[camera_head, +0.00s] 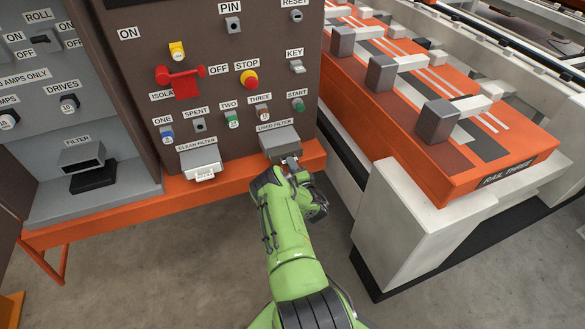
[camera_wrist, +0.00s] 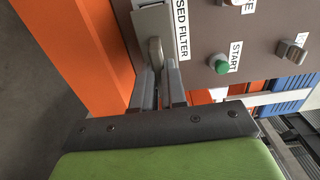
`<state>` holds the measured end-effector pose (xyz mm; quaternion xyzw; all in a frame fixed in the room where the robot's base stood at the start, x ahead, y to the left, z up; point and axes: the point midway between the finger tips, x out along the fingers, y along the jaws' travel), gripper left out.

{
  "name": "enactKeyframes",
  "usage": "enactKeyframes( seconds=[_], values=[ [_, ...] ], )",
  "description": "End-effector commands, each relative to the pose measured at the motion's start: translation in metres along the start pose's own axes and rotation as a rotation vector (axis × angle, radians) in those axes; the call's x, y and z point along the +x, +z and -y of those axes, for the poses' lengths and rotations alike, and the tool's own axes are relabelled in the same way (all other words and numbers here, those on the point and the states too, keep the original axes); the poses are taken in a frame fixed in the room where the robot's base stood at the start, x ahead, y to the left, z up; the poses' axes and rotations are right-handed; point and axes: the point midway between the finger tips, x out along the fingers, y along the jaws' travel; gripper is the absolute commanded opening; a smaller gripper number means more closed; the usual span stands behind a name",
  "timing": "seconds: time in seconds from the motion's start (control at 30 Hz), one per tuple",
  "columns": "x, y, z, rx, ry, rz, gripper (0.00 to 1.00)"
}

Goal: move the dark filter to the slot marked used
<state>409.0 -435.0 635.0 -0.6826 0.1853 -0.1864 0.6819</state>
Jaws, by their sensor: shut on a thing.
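The used filter slot (camera_head: 279,141) is a grey housing at the lower right of the brown panel, with its label above it. My gripper (camera_head: 291,164) is at its mouth. In the wrist view my gripper (camera_wrist: 158,82) is shut on a grey-brown tab, which I take for the grip of the dark filter (camera_wrist: 155,50). The tab reaches the slot's mouth; the rest of the filter is hidden, so I cannot tell how deep it sits. At left, the housing marked FILTER (camera_head: 81,156) has a dark opening, with a black block (camera_head: 93,178) below it.
The clean filter slot (camera_head: 200,158) to the left has a pale labelled piece at its mouth. An orange ledge (camera_head: 130,217) runs below the panel. The green START button (camera_wrist: 219,64) is close to my gripper. The orange Rail Three unit (camera_head: 440,130) stands at right.

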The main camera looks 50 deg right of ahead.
Motion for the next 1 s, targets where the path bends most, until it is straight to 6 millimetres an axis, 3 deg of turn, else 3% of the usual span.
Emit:
enactKeyframes(
  seconds=[1.0],
  values=[
    [0.026, 0.0, 0.0, 0.001, -0.002, 0.001, 0.0]
  ],
)
